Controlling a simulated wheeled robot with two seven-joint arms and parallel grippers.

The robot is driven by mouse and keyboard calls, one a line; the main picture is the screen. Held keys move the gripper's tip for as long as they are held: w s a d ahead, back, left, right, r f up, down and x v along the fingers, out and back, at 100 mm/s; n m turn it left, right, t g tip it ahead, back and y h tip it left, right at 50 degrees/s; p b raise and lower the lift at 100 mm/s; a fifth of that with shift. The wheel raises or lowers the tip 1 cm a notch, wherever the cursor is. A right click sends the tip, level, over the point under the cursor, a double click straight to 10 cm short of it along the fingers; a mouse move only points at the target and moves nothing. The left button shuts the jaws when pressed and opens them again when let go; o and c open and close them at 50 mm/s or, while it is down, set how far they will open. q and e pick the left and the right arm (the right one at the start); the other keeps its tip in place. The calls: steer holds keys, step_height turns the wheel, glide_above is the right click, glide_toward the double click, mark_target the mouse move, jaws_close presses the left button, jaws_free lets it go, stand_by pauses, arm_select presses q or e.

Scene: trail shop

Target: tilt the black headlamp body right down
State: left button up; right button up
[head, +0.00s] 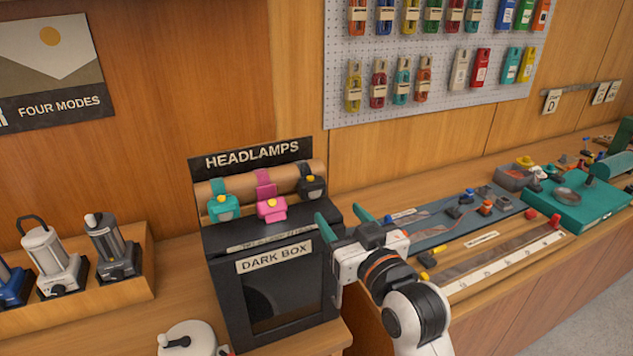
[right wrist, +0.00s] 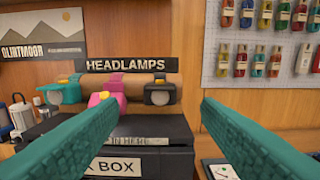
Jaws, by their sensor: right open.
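The black headlamp body (head: 312,188) is at the right end of a row of three headlamps strapped around a brown horizontal roll (head: 240,184). It has a yellow button on top. In the right wrist view the black body (right wrist: 160,95) shows its front and pale lens towards me; its exact tilt is hard to tell. My right gripper (head: 339,213) is open with teal fingers, to the right of and nearer than the black headlamp, apart from it. In the right wrist view nothing is between the fingers. My left gripper is not in view.
The teal headlamp (head: 223,207) and pink headlamp (head: 271,208) hang left of the black one. The black dark box (head: 222,284) stands just below them. Lanterns (head: 50,258) stand at the left. The counter at the right holds a blue mat (head: 440,240) with small parts.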

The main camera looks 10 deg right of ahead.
mark_target(317, 187)
steer(key=p+x, duration=0.3)
steer(key=x, duration=0.8)
steer(key=shift+w+p, duration=0.1)
steer(key=shift+p, duration=0.2)
steer(key=shift+f, duration=0.1)
steer(key=c, duration=0.7)
steer(key=shift+o, duration=0.2)
steer(key=shift+f+b, duration=0.2)
steer(key=shift+b, duration=0.15)
steer(key=f+t+b, duration=0.1)
steer(key=t+b, duration=0.1)
steer(key=b, duration=0.3)
steer(key=f+t+y+b, duration=0.1)
steer(key=b, duration=0.4)
steer(key=s+f+t+b, duration=0.1)
steer(key=t+b, duration=0.1)
steer(key=b, duration=0.3)
steer(key=shift+d+t+y, duration=0.1)
steer(key=shift+t+y, duration=0.2)
steer(key=shift+y, duration=0.1)
steer(key=shift+s+r+t+b, duration=0.1)
steer(key=shift+t+b, duration=0.4)
steer(key=shift+b, duration=0.45)
